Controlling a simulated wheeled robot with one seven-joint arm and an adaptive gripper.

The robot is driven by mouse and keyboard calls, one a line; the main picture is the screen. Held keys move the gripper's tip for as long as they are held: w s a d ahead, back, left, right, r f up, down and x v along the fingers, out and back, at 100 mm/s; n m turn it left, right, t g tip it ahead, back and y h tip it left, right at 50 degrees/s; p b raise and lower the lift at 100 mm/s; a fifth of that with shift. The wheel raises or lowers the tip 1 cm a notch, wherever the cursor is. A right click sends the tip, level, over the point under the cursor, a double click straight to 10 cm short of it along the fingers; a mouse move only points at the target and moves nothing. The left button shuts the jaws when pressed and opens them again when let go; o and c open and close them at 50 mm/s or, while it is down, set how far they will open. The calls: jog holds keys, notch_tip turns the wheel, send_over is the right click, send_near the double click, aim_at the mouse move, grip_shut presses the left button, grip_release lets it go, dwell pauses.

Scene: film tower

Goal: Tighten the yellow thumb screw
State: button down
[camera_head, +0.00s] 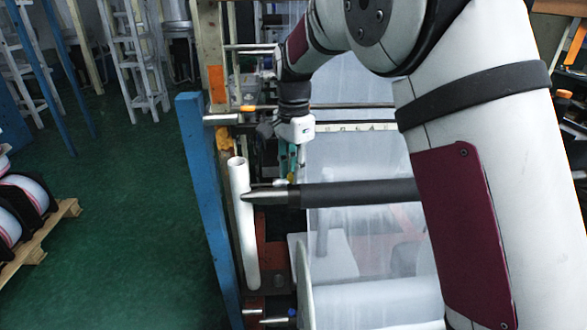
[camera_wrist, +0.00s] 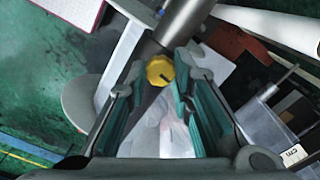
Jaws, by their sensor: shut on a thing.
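The yellow thumb screw (camera_wrist: 161,71) shows in the wrist view as a round, ridged knob with a dark slot mark. It sits between the tips of my gripper's teal-padded fingers (camera_wrist: 160,62), beside a grey metal shaft (camera_wrist: 185,20). My gripper is shut on it. In the head view, my gripper (camera_head: 289,172) points down just above the left end of a dark roller (camera_head: 360,193). The screw is tiny there and mostly hidden by the fingers. How far the screw is turned in cannot be told.
A white tube (camera_head: 243,225) stands left of my gripper, beside a blue post (camera_head: 205,190). Translucent film (camera_head: 350,150) spreads behind and right of the roller. A metal bar (camera_head: 225,118) crosses behind. The green floor (camera_head: 130,220) at left is open, with a pallet (camera_head: 40,240) of rolls.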

dwell(0.3)
jog(key=c, duration=1.4)
grip_release()
jog(key=shift+o, duration=0.2)
notch_tip(320, 180, up, 12)
jog(key=shift+w, duration=0.1)
